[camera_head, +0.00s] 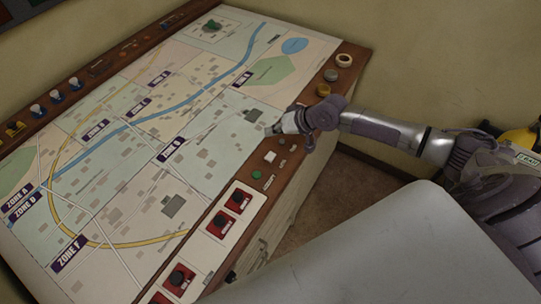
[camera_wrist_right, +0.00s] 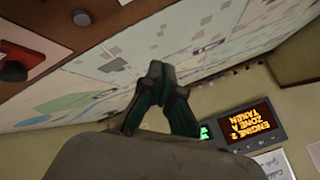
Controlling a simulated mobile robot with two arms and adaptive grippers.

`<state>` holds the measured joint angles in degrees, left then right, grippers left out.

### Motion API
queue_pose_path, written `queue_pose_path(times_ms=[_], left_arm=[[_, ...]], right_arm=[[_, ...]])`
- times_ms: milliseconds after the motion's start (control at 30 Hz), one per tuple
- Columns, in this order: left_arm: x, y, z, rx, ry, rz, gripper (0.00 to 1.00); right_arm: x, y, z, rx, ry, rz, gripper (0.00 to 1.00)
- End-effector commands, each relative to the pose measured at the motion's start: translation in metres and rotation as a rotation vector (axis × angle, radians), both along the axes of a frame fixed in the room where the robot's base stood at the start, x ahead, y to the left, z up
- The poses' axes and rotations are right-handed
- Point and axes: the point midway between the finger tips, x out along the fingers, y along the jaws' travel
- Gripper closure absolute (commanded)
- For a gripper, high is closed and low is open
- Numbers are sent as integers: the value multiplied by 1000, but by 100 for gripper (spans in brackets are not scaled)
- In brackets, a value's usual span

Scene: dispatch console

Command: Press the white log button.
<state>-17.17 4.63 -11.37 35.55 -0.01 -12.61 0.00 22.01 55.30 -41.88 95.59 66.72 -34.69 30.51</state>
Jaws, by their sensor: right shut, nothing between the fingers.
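The white log button (camera_head: 270,156) is a small pale square on the brown wooden strip along the console's right edge, in the head view. A green button (camera_head: 257,174) sits just below it. My right gripper (camera_head: 269,131) is shut and empty, its tips over the map edge, a little above the white button in the picture. I cannot tell its exact height. In the right wrist view its dark fingertips (camera_wrist_right: 158,72) meet in front of the map; the white button is not identifiable there. My left gripper is not in view.
Red switch boxes (camera_head: 240,197) line the front right edge of the map (camera_head: 150,150). A gold knob (camera_head: 323,90) and a round cream ring (camera_head: 344,60) lie farther up the strip. The wrist view shows a lit screen (camera_wrist_right: 255,120) reading "Engine 2 Zone A taken".

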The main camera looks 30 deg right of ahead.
Motion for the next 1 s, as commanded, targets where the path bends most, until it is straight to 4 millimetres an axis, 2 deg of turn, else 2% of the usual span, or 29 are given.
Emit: queue_pose_path(times_ms=[267,600,800,1000], left_arm=[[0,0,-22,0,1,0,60],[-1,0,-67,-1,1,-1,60],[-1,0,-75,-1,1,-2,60],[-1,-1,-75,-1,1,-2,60]], right_arm=[[0,0,-23,-1,0,1,100],[0,0,-71,0,1,1,100],[0,1,-86,1,0,1,100],[0,0,-88,-1,0,1,100]])
